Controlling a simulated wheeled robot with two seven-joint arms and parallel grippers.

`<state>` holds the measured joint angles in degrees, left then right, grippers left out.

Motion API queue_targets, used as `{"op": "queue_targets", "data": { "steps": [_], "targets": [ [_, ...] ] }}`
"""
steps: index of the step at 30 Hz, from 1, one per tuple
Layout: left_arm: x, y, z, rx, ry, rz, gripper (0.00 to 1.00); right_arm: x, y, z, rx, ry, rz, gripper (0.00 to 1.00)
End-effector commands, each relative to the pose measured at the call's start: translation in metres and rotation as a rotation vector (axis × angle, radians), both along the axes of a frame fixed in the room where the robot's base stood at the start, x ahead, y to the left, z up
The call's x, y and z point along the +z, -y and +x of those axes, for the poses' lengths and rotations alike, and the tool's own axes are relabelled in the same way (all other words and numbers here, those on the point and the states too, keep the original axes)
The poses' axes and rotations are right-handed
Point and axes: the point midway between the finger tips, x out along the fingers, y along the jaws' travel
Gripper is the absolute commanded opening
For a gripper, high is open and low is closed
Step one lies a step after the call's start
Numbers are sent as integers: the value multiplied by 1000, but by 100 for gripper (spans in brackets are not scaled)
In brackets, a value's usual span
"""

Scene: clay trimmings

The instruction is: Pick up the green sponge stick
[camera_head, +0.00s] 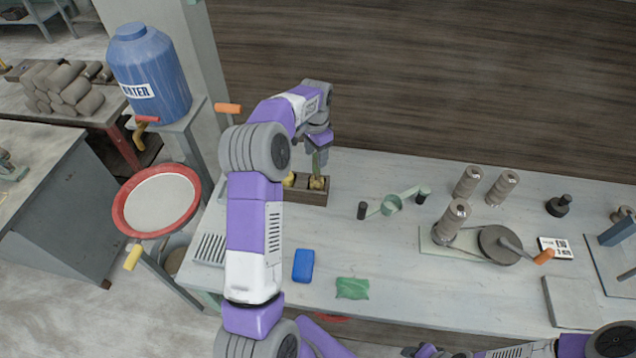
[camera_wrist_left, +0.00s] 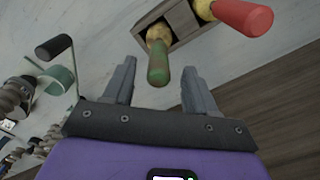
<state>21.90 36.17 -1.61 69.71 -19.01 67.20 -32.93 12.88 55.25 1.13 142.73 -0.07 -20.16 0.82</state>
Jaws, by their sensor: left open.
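The green sponge stick (camera_wrist_left: 158,65) has a green handle and a yellow sponge end. It stands in a compartment of a wooden box (camera_wrist_left: 183,22), handle towards the camera. In the head view its handle (camera_head: 316,164) rises from the box (camera_head: 312,197), just under my left gripper (camera_head: 319,150). In the left wrist view my left gripper (camera_wrist_left: 158,70) is open, one finger on each side of the handle, with gaps visible. A red-handled stick (camera_wrist_left: 245,15) stands in the neighbouring compartment. My right arm's dark end shows at the bottom edge; its jaws cannot be made out.
A blue block (camera_head: 303,265) and green cloth (camera_head: 352,288) lie near the front. Grey cylinders (camera_head: 467,181) and a cranked device (camera_head: 500,245) stand right.

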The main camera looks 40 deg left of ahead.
Motion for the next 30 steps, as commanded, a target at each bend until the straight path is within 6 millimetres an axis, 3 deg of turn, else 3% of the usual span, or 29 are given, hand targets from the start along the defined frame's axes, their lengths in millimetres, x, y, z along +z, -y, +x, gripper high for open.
{"op": "queue_targets", "data": {
  "steps": [7,17,28,30],
  "targets": [
    [-37,2,0,0,-2,0,57,0,0,0,0,0,0,43],
    [-45,1,0,1,1,1,57,0,0,0,0,1,0,43],
    [-45,2,0,1,1,1,0,0,0,0,0,1,0,43],
    [-44,2,0,1,2,0,0,0,0,0,0,0,0,43]
  ]
}}
